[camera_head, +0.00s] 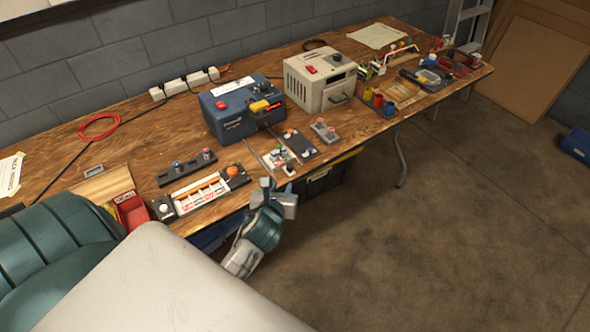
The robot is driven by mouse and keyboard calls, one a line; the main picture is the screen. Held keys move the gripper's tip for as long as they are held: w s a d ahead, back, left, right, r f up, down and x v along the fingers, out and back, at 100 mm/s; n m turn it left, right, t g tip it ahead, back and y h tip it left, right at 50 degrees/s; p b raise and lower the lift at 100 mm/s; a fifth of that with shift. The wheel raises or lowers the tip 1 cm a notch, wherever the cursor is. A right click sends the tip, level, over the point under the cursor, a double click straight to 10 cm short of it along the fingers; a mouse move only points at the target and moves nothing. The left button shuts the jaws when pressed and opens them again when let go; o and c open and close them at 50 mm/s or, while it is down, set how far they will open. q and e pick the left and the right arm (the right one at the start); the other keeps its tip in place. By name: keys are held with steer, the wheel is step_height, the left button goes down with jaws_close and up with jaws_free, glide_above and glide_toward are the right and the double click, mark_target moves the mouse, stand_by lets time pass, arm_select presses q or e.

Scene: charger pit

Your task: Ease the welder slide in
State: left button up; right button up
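A blue box-shaped unit (232,110) stands on the bench and may be the welder. It has a red button on its left top and a yellow piece (261,106) at its front right, which may be the slide. I cannot tell how far that piece sticks out. My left gripper (277,189) is in front of the bench's front edge, below and apart from the blue unit. Its fingers are small here and I cannot tell whether they are open or shut. My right gripper is not in view.
A cream metal box (320,79) stands right of the blue unit. Small control panels (201,194) lie along the front edge, with a red bin (130,210) at left. A red cable (98,126) lies behind. The concrete floor (430,240) at right is clear.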

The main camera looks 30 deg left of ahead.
mark_target(289, 166)
arm_select(q)
steer(key=shift+r+x, duration=0.25)
steer(key=shift+x, duration=2.35)
steer(key=shift+r+x, duration=0.2)
steer(key=shift+x, duration=2.45)
steer(key=shift+w, duration=0.15)
steer(key=shift+a+p, duration=0.1)
steer(key=shift+p, duration=0.2)
jaws_close()
